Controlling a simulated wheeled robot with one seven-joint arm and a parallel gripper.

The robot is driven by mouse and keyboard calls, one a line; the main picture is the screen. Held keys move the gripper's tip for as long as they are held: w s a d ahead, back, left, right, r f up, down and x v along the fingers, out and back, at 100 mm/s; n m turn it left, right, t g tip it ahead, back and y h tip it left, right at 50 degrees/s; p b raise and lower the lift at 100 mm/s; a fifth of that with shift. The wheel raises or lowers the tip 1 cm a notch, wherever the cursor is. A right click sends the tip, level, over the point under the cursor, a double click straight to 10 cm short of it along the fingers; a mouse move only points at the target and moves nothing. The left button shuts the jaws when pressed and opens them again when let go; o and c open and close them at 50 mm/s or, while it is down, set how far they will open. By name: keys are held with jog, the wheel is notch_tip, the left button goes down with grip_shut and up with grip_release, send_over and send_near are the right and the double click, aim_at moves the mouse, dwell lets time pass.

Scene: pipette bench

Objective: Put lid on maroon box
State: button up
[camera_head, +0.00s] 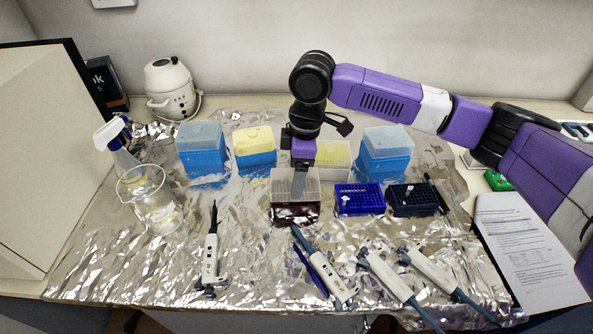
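The maroon box (296,213) stands on the foil near the middle of the bench. A clear, greyish lid (279,184) is on or just above its top, lined up with it; I cannot tell if the lid is fully seated. My gripper (299,183) points straight down at the lid, with one grey finger in front of the lid's near face. The other finger is hidden, so I cannot tell whether the gripper is closed on the lid.
Blue tube racks (360,199) stand close right of the maroon box. Blue boxes and yellow boxes (254,147) stand behind. Several pipettes (211,252) lie in front. A beaker (155,200) and a spray bottle are at left, papers (527,249) at right.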

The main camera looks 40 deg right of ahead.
jog(key=shift+f, duration=0.7)
dwell(0.8)
jog(key=o, duration=1.5)
jog(key=shift+r, duration=0.1)
jog(key=shift+s+d+r+b, duration=0.15)
jog(key=shift+r+b, duration=0.1)
jog(key=shift+r, duration=1.65)
jog(key=shift+s+d+r+b, duration=0.15)
jog(key=shift+r+b, duration=0.1)
jog(key=shift+r, duration=1.65)
